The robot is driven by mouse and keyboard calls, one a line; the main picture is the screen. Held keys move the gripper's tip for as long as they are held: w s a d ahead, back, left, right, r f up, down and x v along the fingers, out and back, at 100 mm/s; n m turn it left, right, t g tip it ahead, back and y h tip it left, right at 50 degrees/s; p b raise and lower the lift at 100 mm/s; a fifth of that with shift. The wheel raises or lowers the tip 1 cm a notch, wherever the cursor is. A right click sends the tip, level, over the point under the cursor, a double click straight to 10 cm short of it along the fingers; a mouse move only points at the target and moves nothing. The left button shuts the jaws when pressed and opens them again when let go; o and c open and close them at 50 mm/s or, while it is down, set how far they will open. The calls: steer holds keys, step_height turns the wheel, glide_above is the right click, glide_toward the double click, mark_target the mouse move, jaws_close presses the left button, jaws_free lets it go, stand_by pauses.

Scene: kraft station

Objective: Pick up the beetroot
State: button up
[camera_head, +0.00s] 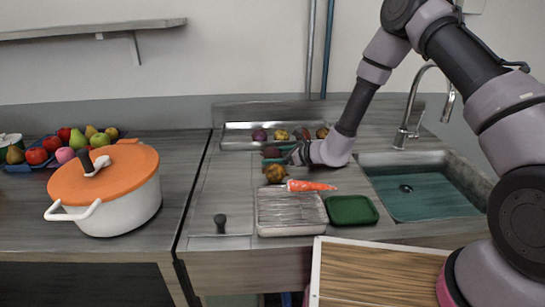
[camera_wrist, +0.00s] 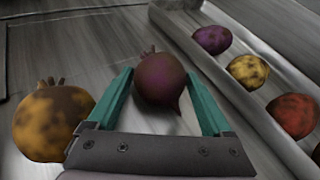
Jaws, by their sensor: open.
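The beetroot (camera_wrist: 161,80) is dark purple-red and round, with a short stem stub and a pointed root, and lies on the counter in the wrist view. My gripper (camera_wrist: 160,76) is open, its two green fingers on either side of the beetroot. I cannot tell whether either finger touches it. In the head view the beetroot (camera_head: 271,152) shows small and dark, partly hidden beside my gripper (camera_head: 279,156).
A mottled yellow-brown root vegetable (camera_wrist: 50,120) lies left of my gripper. A metal tray (camera_head: 235,132) with several vegetables stands behind. An orange-lidded pot (camera_head: 120,205) stands left.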

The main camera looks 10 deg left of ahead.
mark_target(275, 150)
steer(key=c, duration=1.1)
steer(key=shift+r, duration=0.15)
step_height(275, 150, up, 10)
steer(key=shift+f, duration=0.15)
